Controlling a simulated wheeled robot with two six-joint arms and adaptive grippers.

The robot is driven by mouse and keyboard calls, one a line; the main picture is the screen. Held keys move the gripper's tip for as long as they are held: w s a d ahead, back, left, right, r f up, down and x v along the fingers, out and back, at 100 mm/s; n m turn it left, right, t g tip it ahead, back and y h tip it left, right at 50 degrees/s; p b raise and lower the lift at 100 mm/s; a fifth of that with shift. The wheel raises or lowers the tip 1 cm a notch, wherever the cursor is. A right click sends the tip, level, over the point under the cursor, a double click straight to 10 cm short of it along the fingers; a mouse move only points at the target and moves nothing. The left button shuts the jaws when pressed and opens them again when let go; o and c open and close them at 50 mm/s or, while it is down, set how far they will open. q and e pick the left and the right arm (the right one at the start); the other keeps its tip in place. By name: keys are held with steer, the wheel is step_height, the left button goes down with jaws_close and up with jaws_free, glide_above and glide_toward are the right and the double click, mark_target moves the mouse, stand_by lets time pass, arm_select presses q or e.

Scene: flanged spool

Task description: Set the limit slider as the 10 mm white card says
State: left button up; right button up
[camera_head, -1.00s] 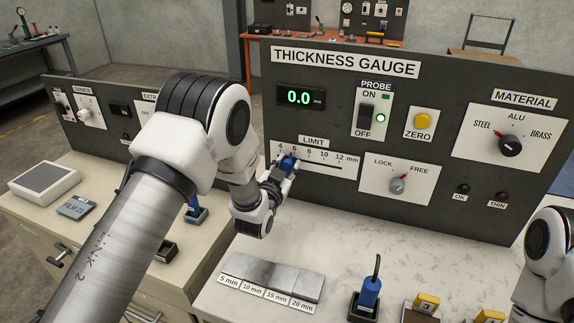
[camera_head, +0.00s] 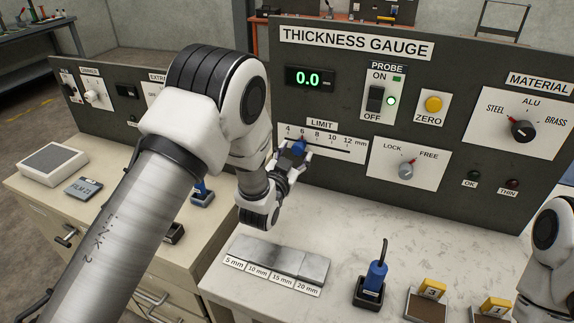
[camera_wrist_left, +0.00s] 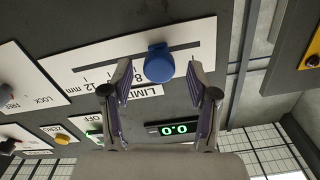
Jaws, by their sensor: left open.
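The limit slider is a blue knob (camera_head: 299,147) on the white LIMIT scale (camera_head: 345,155) of the thickness gauge panel. Its red pointer is near the 6 mark, left of 10. My left gripper (camera_head: 291,160) is at the knob, with its fingers partly hidden in the head view. In the left wrist view the open fingers (camera_wrist_left: 158,72) stand on either side of the blue knob (camera_wrist_left: 158,62), with gaps showing. A white 10 mm card (camera_head: 258,271) lies in front of the metal step blocks (camera_head: 280,258). My right gripper is out of view.
The display (camera_head: 309,77) reads 0.0. The lock knob (camera_head: 406,170) is right of the scale, its pointer toward FREE. A blue probe (camera_head: 376,275) stands in a black holder on the bench. The bench between blocks and panel is clear.

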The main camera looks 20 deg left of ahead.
arm_select(q)
steer(key=s, duration=0.9)
steer(key=shift+s+a, duration=0.2)
steer(key=shift+s, duration=0.1)
steer(key=shift+r, duration=0.15)
